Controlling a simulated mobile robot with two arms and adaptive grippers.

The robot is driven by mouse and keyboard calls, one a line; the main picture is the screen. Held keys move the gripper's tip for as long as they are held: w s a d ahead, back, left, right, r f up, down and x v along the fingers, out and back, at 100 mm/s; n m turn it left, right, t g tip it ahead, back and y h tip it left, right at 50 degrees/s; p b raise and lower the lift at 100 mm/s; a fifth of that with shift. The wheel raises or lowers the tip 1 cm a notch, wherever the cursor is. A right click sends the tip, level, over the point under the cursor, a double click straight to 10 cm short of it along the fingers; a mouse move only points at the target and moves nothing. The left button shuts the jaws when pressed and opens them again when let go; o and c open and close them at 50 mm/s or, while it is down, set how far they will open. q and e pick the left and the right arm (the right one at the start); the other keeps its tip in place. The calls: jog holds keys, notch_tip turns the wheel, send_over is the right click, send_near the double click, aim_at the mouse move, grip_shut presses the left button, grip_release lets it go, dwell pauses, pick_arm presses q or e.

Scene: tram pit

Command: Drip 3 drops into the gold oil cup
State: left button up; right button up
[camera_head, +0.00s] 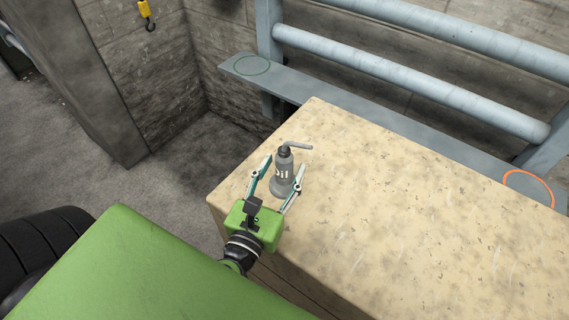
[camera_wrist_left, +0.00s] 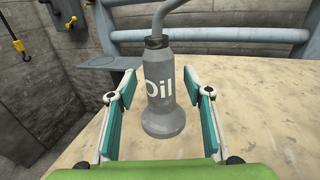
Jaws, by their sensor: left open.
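A grey oil can (camera_head: 283,172) with "Oil" lettering and a bent spout stands upright on the worktop. My left gripper (camera_head: 281,172) is open, with one finger on each side of the can's body. In the left wrist view the can (camera_wrist_left: 161,95) stands between the two teal finger pads, with a visible gap on both sides. No gold oil cup can be made out in either view. My right gripper is not in view.
The can stands near the left end of a tan worktop (camera_head: 420,220), otherwise bare. Behind it run grey pipes (camera_head: 400,75) and a grey ledge with a green ring (camera_head: 252,65) and an orange ring (camera_head: 529,187). A yellow hook (camera_head: 146,14) hangs upper left.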

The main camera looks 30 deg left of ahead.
pick_arm(q)
jog(key=shift+w+a, duration=0.1)
jog(key=shift+w, duration=0.6)
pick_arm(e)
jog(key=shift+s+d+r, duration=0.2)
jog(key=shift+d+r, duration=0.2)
pick_arm(q)
grip_shut()
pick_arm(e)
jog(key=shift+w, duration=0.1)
